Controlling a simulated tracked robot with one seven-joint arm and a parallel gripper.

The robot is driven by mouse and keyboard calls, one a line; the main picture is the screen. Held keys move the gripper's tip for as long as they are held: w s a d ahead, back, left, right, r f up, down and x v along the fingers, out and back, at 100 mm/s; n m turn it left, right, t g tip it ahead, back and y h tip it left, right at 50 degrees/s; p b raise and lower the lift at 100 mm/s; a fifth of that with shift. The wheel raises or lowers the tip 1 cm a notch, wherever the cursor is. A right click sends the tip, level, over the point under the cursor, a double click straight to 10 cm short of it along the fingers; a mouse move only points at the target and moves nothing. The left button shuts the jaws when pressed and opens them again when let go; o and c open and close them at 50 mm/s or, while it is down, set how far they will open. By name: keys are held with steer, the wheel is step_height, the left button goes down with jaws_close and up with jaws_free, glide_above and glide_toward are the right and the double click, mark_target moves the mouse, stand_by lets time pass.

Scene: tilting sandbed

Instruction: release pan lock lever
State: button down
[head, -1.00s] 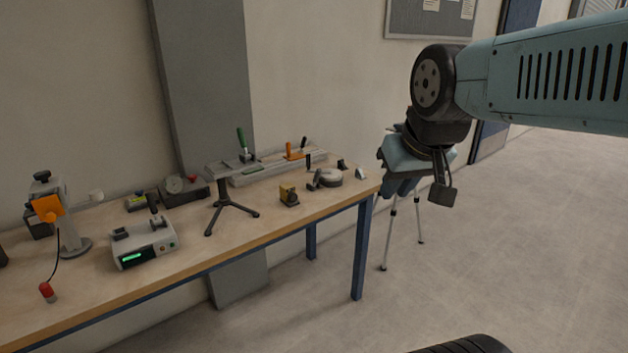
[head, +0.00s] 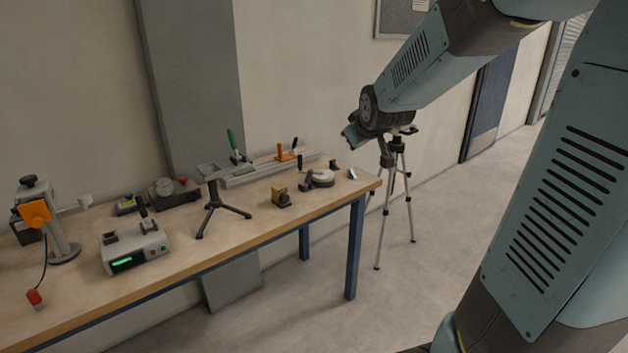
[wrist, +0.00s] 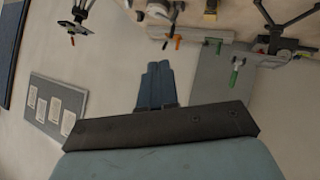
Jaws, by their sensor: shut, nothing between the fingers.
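A tripod (head: 407,190) stands on the floor just past the right end of the workbench, its head (head: 403,130) partly behind my arm. In the wrist view the tripod (wrist: 80,12) is at the top left, upside down, with a small orange-tipped part (wrist: 72,41) at its head. I cannot tell whether that part is the pan lock lever. My gripper (head: 352,138) is beside the tripod head in the head view, mostly hidden behind my wrist. In the wrist view its blue fingers (wrist: 155,72) are together and empty, apart from the tripod.
The wooden workbench (head: 240,235) holds a small black tripod stand (head: 213,205), a device with a green display (head: 135,247), a green-handled clamp (head: 235,145) and other tools. The wall is behind. The floor (head: 400,300) right of the bench is open.

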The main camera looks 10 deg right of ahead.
steer(key=w+d+f+n+t, duration=0.1)
steer(key=w+f+n+t, duration=0.2)
steer(key=w+f, duration=0.5)
steer(key=w+d+f+n+t, duration=0.2)
steer(key=w+f+n, duration=0.2)
steer(key=w, duration=0.8)
step_height(320, 180, down, 19)
steer(key=w+a+n+t+y, duration=0.1)
steer(key=n+t+y, duration=0.3)
steer(key=n+y, duration=0.2)
steer(key=n, duration=0.2)
steer(key=shift+w+n, duration=0.35)
steer(key=shift+n, duration=0.05)
glide_toward(308, 178)
steer(key=w+r, duration=0.1)
steer(key=w, duration=0.1)
steer(key=w+r, duration=0.2)
steer(key=w, duration=0.1)
steer(key=shift+w+a+r, duration=0.15)
steer(key=shift+w+r, duration=0.05)
steer(key=shift+w, duration=0.1)
steer(key=shift+r, duration=0.1)
